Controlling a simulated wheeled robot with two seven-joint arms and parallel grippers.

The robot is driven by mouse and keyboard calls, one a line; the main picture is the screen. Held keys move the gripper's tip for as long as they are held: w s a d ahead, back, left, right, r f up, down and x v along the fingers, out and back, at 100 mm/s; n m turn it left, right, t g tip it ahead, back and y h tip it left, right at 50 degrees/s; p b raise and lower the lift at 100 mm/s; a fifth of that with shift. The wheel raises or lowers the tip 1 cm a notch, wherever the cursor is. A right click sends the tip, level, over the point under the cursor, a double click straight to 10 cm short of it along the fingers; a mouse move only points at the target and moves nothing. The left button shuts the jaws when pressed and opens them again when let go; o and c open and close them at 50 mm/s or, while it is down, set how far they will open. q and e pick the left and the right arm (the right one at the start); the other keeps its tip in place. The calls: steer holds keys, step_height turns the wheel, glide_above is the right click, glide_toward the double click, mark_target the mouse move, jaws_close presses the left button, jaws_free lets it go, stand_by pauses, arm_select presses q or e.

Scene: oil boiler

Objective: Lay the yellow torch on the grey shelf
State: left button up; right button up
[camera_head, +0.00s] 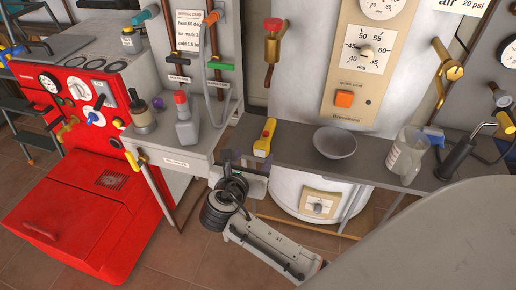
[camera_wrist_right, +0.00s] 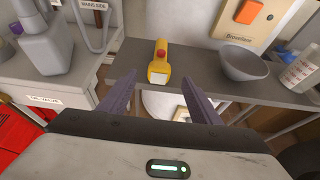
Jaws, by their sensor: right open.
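The yellow torch (camera_head: 265,137) with a red button lies on the left part of the grey shelf (camera_head: 378,158), left of the bowl. It also shows in the right wrist view (camera_wrist_right: 158,64), with its wide pale end at the shelf's front edge. My right gripper (camera_head: 243,165) is just in front of the torch in the head view. In the wrist view its two fingers (camera_wrist_right: 160,88) are spread apart with nothing between them, and the torch lies beyond the gap, apart from them. My left gripper is not in view.
A grey bowl (camera_head: 334,142) and a clear beaker (camera_head: 406,155) stand on the shelf to the right. A grey bottle with a red cap (camera_head: 186,122) stands on the white cabinet to the left. The shelf is bare between torch and bowl.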

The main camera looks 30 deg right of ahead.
steer(key=v, duration=0.2)
steer(key=shift+s+a+r, duration=0.15)
steer(key=shift+s+a, duration=0.1)
steer(key=shift+a, duration=0.05)
steer(key=s+f+m+g+y, duration=0.45)
steer(key=s+f+m, duration=0.35)
steer(key=s+m, duration=0.45)
steer(key=s+a+r+m+y, duration=0.1)
steer(key=s+a+m+y, duration=0.15)
steer(key=s+m, duration=0.35)
steer(key=s+a+m+y, duration=0.2)
steer(key=s+m+y, duration=0.2)
steer(key=s+m, duration=0.2)
steer(key=w+a+f+t, duration=0.2)
steer(key=f, duration=0.4)
steer(key=w+a+f+t+y, duration=0.1)
steer(key=w+a+f+t, duration=0.1)
steer(key=f, duration=0.4)
steer(key=shift+a+y, duration=0.3)
steer(key=shift+a, duration=0.05)
